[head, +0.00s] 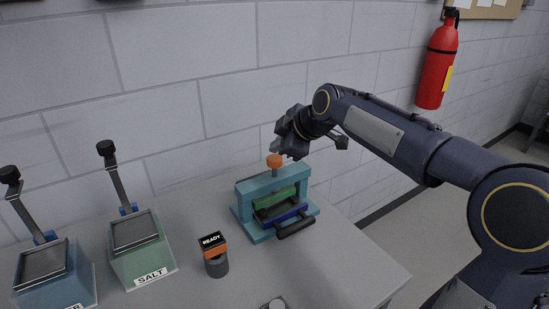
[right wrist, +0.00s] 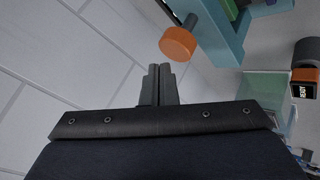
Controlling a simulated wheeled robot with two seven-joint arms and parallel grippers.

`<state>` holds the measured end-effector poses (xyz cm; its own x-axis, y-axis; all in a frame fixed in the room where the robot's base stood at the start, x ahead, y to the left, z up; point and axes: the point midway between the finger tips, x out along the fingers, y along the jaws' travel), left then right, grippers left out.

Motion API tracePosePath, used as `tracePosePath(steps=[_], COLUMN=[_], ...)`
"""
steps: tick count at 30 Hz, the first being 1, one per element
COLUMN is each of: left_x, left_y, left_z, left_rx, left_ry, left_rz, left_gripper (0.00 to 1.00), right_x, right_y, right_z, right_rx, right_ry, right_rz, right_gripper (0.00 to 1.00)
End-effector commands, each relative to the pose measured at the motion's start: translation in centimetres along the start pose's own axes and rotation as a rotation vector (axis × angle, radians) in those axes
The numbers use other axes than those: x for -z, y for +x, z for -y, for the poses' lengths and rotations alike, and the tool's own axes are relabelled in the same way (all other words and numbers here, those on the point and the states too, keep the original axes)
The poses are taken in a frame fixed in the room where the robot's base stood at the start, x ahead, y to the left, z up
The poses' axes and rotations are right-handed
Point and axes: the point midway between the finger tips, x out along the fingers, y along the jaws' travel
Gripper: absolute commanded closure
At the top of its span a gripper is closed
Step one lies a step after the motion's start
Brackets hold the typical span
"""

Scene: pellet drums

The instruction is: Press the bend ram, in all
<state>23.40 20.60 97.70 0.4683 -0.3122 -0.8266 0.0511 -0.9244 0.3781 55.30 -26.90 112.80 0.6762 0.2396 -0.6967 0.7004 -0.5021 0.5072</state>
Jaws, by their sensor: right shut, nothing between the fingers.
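A teal press (head: 256,186) stands on the table near the wall. Its ram has an orange knob (head: 274,160) on a short grey shaft standing above the top beam. Inside the frame are a green block (head: 272,205) and a blue piece (head: 284,217) with a black handle (head: 296,228) at the front. My right gripper (head: 276,148) is shut and empty, close to the knob on its upper side. In the right wrist view the closed fingertips (right wrist: 160,68) are beside the orange knob (right wrist: 178,44), with a visible gap. My left gripper is not in view.
A dark post with an orange band and READY display (head: 212,243) stands left of the press. A green SALT box (head: 141,246) and a blue box (head: 55,276), both with black-knobbed levers, stand further left. The wall is close behind. A fire extinguisher (head: 436,65) hangs at right.

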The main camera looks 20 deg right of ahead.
Motion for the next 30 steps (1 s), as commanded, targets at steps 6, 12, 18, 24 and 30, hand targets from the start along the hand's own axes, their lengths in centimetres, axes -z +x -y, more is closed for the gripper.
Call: tracePosePath(steps=[6,12,18,24,30], left_x=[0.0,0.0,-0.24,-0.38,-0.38], left_y=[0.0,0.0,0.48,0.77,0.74], left_z=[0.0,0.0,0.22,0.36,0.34], left_rx=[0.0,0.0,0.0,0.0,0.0], left_ry=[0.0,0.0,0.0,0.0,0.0], left_rz=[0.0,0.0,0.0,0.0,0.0], left_gripper=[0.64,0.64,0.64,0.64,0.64], right_x=[0.0,0.0,-0.28,-0.45,-0.42], right_y=[0.0,0.01,0.39,0.62,0.57], right_z=[0.0,0.0,0.29,0.45,0.42], right_rx=[0.0,0.0,0.0,0.0,0.0], right_ry=[0.0,0.0,0.0,0.0,0.0], right_rz=[0.0,0.0,0.0,0.0,0.0], right_gripper=[1.0,1.0,1.0,1.0,1.0])
